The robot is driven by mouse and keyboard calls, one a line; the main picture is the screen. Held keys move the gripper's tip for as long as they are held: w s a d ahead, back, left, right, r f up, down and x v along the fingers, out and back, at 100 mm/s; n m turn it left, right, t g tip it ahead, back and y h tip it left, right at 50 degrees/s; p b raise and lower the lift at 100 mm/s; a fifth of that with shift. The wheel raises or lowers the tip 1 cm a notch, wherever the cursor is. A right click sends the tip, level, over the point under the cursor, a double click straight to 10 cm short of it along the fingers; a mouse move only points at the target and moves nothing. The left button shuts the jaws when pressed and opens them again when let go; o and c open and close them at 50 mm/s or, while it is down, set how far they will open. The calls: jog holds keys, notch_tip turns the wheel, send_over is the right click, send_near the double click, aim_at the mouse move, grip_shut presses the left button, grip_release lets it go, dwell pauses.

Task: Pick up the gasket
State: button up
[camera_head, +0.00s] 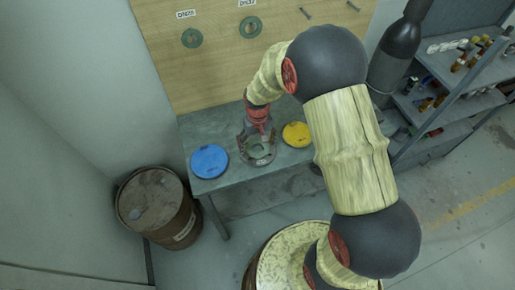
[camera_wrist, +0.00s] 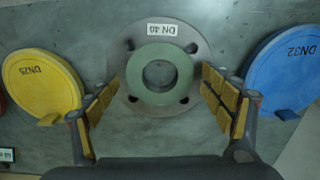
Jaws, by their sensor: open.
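A green ring gasket (camera_wrist: 160,74) lies flat on a grey flange (camera_wrist: 126,97) with bolt holes, beside a "DN 40" label (camera_wrist: 162,30). It also shows in the head view as a small green ring (camera_head: 258,152), partly covered by my gripper. My gripper (camera_wrist: 162,84) is open, with one yellow-padded finger on each side of the gasket. The fingers look apart from the gasket; their height above it is hard to tell.
A yellow DN25 disc (camera_wrist: 42,82) and a blue DN32 disc (camera_wrist: 285,70) flank the flange on the grey table (camera_head: 222,130). Two more green rings hang on the wooden board (camera_head: 220,65). A rusty barrel (camera_head: 158,205) stands left, a shelf (camera_head: 450,80) right.

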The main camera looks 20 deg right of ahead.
jog(key=shift+f, duration=0.2)
jog(key=shift+c, duration=1.2)
jog(key=c, duration=0.7)
jog(key=shift+c, duration=0.4)
jog(key=shift+r, duration=0.1)
jog(key=shift+r, duration=0.25)
jog(key=shift+c, duration=0.2)
notch_tip(320, 180, up, 4)
jog(key=shift+s+f+p, duration=0.15)
jog(key=shift+p, duration=0.15)
jog(key=s+d+r+p, duration=0.1)
jog(key=s+d+r, duration=0.2)
jog(key=s+r, duration=0.6)
jog(key=s, duration=0.4)
jog(key=shift+s, duration=0.2)
